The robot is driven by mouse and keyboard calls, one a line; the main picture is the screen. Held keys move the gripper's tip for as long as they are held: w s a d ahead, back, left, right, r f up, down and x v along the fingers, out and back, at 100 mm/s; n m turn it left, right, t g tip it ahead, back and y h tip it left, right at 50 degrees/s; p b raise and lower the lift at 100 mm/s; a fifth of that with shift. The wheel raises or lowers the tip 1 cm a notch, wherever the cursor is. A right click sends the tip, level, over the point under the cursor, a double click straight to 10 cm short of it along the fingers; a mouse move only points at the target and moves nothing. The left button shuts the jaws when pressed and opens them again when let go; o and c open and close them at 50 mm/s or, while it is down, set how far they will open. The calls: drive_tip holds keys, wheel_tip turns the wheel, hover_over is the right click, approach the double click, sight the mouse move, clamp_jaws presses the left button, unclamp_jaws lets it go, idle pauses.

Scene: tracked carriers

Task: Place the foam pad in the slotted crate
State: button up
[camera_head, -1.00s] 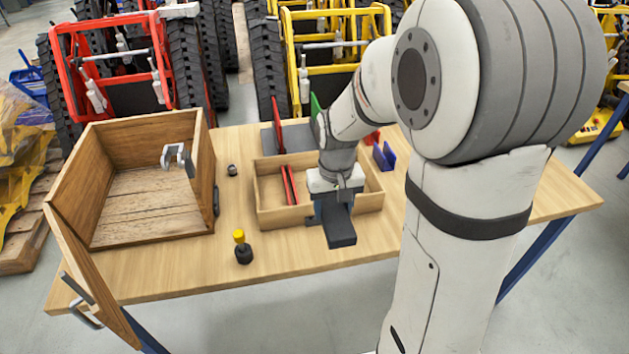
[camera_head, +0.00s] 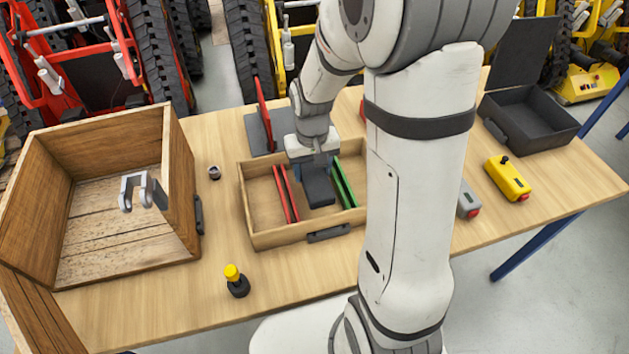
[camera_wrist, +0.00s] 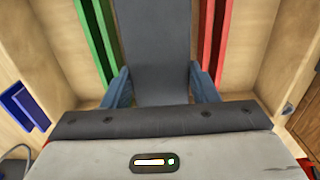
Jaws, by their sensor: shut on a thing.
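The foam pad (camera_head: 320,190) is a dark grey flat block; it also fills the upper middle of the wrist view (camera_wrist: 153,40). My gripper (camera_head: 316,170) is shut on it, with a blue finger on each side in the wrist view (camera_wrist: 160,88). The slotted crate (camera_head: 272,238) is a low, light wooden box on the table. It has paired red dividers (camera_head: 286,194) and paired green dividers (camera_head: 345,184). The pad is between the red and green pairs as seen from above. Whether it touches the crate floor is unclear. My arm covers the crate's right end.
A large open wooden box (camera_head: 185,190) holding a metal bracket (camera_head: 142,190) stands left. A yellow-topped black knob (camera_head: 236,282) stands in front. A grey plate with a red upright (camera_head: 264,115) is behind the crate. A black open case (camera_head: 530,118) and yellow control box (camera_head: 507,178) lie right.

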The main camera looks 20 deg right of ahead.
sight(313, 171)
drive_tip(key=shift+f+b, duration=0.3)
drive_tip(key=shift+f, duration=2.3)
drive_tip(key=o, duration=0.9)
drive_tip(key=shift+o, duration=0.2)
drive_tip(key=shift+s, duration=0.1)
drive_tip(key=shift+r, duration=0.1)
wheel_tip(313, 171, up, 11)
drive_tip(key=shift+r+p, duration=0.1)
drive_tip(key=shift+p, duration=0.55)
drive_tip(key=shift+s+r, duration=0.15)
drive_tip(key=shift+r, duration=0.5)
drive_tip(key=s+r+t, duration=0.1)
drive_tip(key=s+r, duration=0.2)
drive_tip(key=s, duration=0.3)
drive_tip(key=s+r+t, duration=0.1)
drive_tip(key=s+r, duration=0.2)
drive_tip(key=s, duration=0.4)
drive_tip(key=shift+s+d+r, duration=0.25)
drive_tip(key=shift+r, duration=0.15)
